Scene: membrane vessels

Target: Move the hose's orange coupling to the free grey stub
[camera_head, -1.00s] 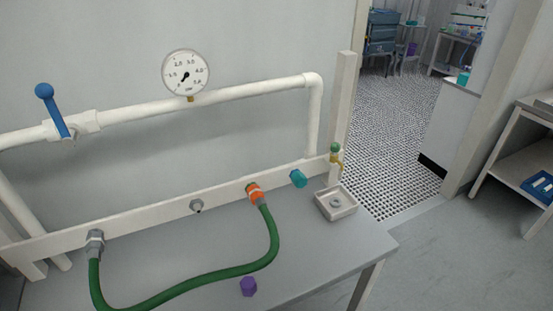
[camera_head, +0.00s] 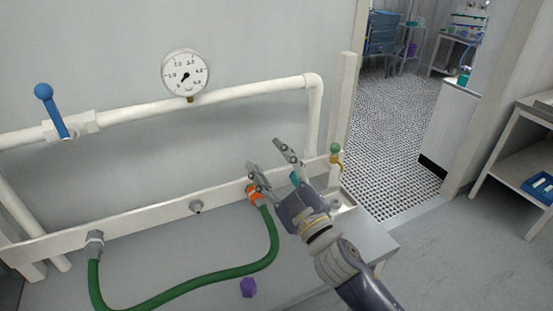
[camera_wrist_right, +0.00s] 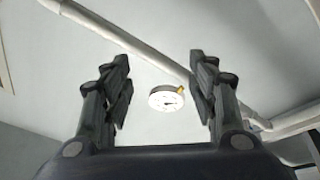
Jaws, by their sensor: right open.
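The green hose (camera_head: 200,286) runs from a grey fitting (camera_head: 95,243) at the left of the white rail to the orange coupling (camera_head: 254,194), which sits on the rail right of centre. A teal cap (camera_head: 294,179) on the rail is partly hidden by my right gripper. My right gripper (camera_head: 271,164) is open and empty; in the head view its fingers overlap the rail near the coupling. In the right wrist view the fingers (camera_wrist_right: 159,92) are spread with nothing between them. My left gripper is not in view.
A white pipe with a blue-handled valve (camera_head: 54,110) and a pressure gauge (camera_head: 185,74) runs above the rail. A purple cap (camera_head: 248,287) lies on the grey bench (camera_head: 180,261). A small tray (camera_head: 350,203) is partly behind my arm, below a green-topped tap (camera_head: 336,154).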

